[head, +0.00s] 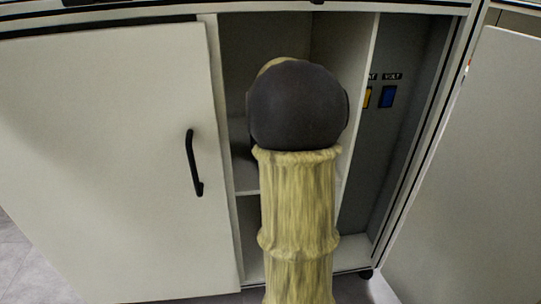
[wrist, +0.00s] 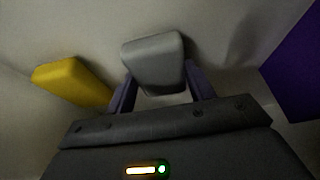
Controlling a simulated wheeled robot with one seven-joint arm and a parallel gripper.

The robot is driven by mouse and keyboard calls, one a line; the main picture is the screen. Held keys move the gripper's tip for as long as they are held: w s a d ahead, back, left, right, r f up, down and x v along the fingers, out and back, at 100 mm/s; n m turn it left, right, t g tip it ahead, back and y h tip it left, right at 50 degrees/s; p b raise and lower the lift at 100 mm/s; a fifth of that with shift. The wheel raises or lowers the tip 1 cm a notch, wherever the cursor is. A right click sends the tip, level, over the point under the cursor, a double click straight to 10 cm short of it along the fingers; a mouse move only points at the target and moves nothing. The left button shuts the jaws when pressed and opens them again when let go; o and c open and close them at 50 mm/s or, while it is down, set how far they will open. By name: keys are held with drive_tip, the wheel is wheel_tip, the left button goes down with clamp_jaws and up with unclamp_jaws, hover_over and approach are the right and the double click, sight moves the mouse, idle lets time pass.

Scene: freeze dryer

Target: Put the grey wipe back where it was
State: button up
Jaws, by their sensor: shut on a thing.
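The grey wipe (wrist: 155,60) is a pale grey block with rounded edges in the wrist view. My gripper (wrist: 160,82) is shut on it, with one dark finger on each side. A pale surface lies behind the wipe; I cannot tell whether the wipe touches it. In the head view my arm reaches into the open cabinet compartment (head: 240,60) and hides the gripper and the wipe.
A yellow block (wrist: 72,80) lies left of the grey wipe, apart from it. A purple panel (wrist: 298,65) is at the right of the wrist view. The compartment has a shelf (head: 246,180). A white door (head: 110,150) with a black handle (head: 193,162) stands left.

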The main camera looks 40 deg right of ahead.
drive_tip(key=o, duration=0.9)
drive_tip(key=shift+f, duration=0.1)
drive_tip(key=p+v, duration=0.7)
drive_tip(key=v, duration=0.5)
drive_tip(key=shift+a, duration=0.1)
drive_tip(key=shift+s, duration=0.1)
